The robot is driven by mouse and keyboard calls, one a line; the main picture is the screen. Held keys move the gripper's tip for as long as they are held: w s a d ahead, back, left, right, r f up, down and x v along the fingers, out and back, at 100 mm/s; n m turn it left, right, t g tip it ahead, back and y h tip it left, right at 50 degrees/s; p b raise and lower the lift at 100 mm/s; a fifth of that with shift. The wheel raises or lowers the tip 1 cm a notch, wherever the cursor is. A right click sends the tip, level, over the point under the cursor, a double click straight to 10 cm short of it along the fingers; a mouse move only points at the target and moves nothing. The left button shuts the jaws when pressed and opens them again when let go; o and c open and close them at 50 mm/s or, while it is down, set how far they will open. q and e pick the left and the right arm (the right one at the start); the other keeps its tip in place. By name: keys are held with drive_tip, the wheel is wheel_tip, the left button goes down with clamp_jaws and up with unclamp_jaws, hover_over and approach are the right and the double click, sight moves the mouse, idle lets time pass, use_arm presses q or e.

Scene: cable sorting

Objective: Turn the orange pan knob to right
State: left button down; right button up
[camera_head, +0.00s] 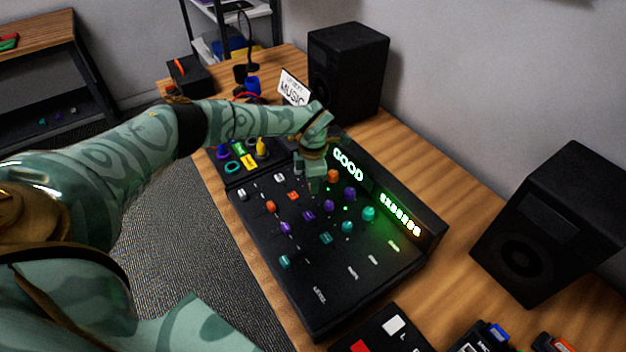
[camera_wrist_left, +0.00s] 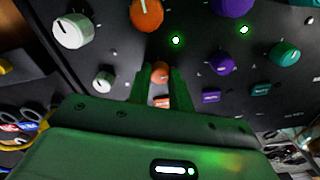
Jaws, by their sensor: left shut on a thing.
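The black mixer (camera_head: 325,270) lies on the wooden desk, with rows of coloured knobs and sliders. My left gripper (camera_head: 315,186) reaches down onto its upper part. In the left wrist view, the small orange pan knob (camera_wrist_left: 160,72) sits between the two green fingers of my left gripper (camera_wrist_left: 162,80), which is shut on it. A larger orange knob (camera_wrist_left: 147,12) is just above it there; it also shows beside the gripper in the head view (camera_head: 333,175). The pan knob is hidden by the gripper in the head view, and its pointer cannot be made out. My right gripper is not in view.
Purple (camera_wrist_left: 212,97), teal (camera_wrist_left: 285,53) and white (camera_wrist_left: 72,31) knobs are near the fingers. A lit display (camera_head: 349,164) reads "GOOD". Black speakers (camera_head: 346,70) and (camera_head: 545,225) stand behind and to the right. Other boxes lie at the front.

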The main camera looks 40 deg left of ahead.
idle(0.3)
use_arm(q)
drive_tip(key=c, duration=1.3)
unclamp_jaws()
drive_tip(key=shift+o, duration=0.2)
drive_tip(key=shift+r, duration=0.1)
wheel_tip(320, 180, up, 16)
drive_tip(key=p, duration=0.4)
drive_tip(key=shift+p, duration=0.35)
